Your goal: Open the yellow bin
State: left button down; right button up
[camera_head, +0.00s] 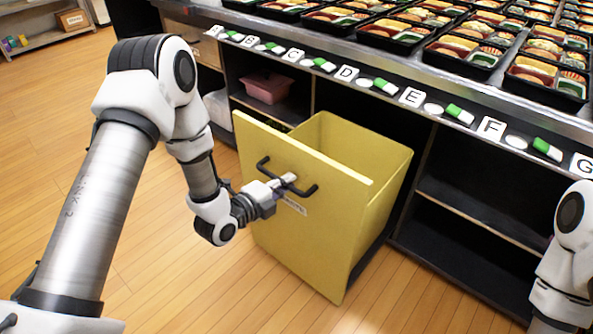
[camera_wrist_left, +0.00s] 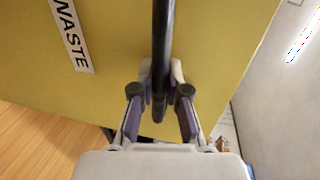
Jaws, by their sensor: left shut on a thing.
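The yellow bin (camera_head: 320,225) stands pulled out from under the counter, tilted forward, with its empty inside showing from above. A black bar handle (camera_head: 265,168) is fixed on its front, with a small white label below. My left gripper (camera_head: 290,181) is shut on the handle. In the left wrist view, the fingers of the left gripper (camera_wrist_left: 160,82) close around the black handle (camera_wrist_left: 163,40), and a label reading "WASTE" (camera_wrist_left: 72,35) shows on the yellow front (camera_wrist_left: 115,40). My right gripper is out of view; only part of my right arm shows at the right edge.
The counter (camera_head: 400,85) above holds many bento trays (camera_head: 470,50) and a row of lettered tiles along its edge. Dark shelves (camera_head: 480,205) lie right of the bin, and a pink tub (camera_head: 267,87) sits on a shelf behind it. Wooden floor (camera_head: 190,280) in front is clear.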

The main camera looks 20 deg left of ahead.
pick_arm(q)
jog(key=shift+v, duration=0.8)
jog(key=shift+f, duration=0.2)
jog(key=c, duration=1.2)
grip_release()
jog(key=shift+o, duration=0.2)
jog(key=v, duration=1.2)
